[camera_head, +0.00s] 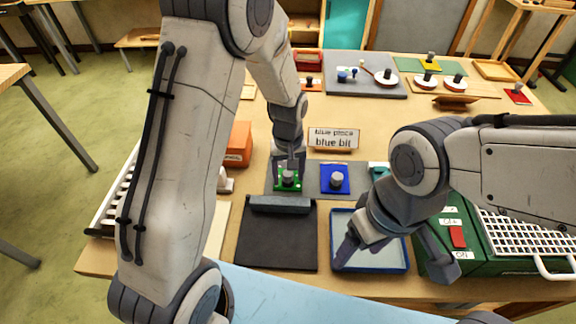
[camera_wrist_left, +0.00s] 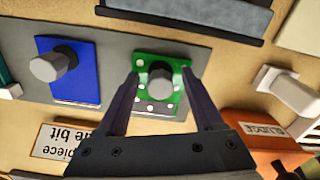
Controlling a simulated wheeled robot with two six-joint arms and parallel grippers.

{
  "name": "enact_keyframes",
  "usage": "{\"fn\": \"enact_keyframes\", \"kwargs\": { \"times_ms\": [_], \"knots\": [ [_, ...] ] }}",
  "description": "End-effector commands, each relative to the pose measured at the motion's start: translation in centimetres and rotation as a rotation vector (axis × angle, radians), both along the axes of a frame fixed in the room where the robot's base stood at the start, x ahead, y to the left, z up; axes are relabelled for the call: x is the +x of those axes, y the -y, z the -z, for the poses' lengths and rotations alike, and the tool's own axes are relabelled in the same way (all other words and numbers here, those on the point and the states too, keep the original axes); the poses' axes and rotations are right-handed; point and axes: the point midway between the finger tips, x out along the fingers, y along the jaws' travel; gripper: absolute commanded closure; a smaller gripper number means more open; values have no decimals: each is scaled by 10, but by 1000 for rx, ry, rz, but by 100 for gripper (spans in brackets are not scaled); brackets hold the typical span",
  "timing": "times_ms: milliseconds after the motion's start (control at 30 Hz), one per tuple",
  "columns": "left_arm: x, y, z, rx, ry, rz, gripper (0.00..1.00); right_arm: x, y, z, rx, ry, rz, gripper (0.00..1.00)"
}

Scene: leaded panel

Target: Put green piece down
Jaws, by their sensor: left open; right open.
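The green piece (camera_head: 279,184) is a flat green square with white dots and a grey knob. It lies on the grey board (camera_head: 310,189), left of a blue piece (camera_head: 335,190) with a similar knob. My left gripper (camera_head: 289,170) is at the green piece from above, open, with its fingers on either side of the knob. In the left wrist view the green piece (camera_wrist_left: 150,103) shows between the spread fingers of the gripper (camera_wrist_left: 160,85), and the blue piece (camera_wrist_left: 75,85) lies beside it. My right gripper (camera_head: 400,262) is open above the blue-rimmed tray and empty.
A sign (camera_head: 333,139) reading "blue piece blue bit" stands behind the board. A dark mat (camera_head: 275,240) lies in front, and the blue-rimmed tray (camera_head: 372,267) is to its right. An orange box (camera_head: 238,145) stands at the left. A green case (camera_head: 458,270) is at the right.

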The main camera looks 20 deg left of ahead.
Motion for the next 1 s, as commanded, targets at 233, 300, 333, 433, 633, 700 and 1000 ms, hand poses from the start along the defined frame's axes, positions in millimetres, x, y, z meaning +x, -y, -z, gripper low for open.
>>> {"fn": "enact_keyframes", "kwargs": {
  "times_ms": [233, 300, 333, 433, 633, 700, 1000],
  "knots": [
    [2, 0, -42, -1, 9, 0, 32, 0, 0, 3, 0, 0, 0, 28],
    [2, 0, -58, -1, 8, 0, 32, 0, 0, 4, 0, 0, 0, 28],
    [1, 0, -65, -1, 8, 0, 32, 0, 0, 5, 0, 0, 0, 28],
    [2, 0, -85, -1, 7, 0, 32, 0, 0, 6, 0, 0, 0, 28],
    [1, 0, -113, 0, 4, 0, 32, 0, 0, 7, 0, 0, 0, 28],
    [-1, 1, -118, 0, 1, 6, 32, 0, 0, 7, 0, 0, 0, 28],
    [-114, 72, -150, -39, 26, 538, 32, 0, 0, 7, 0, 0, 0, 28]
  ]
}}
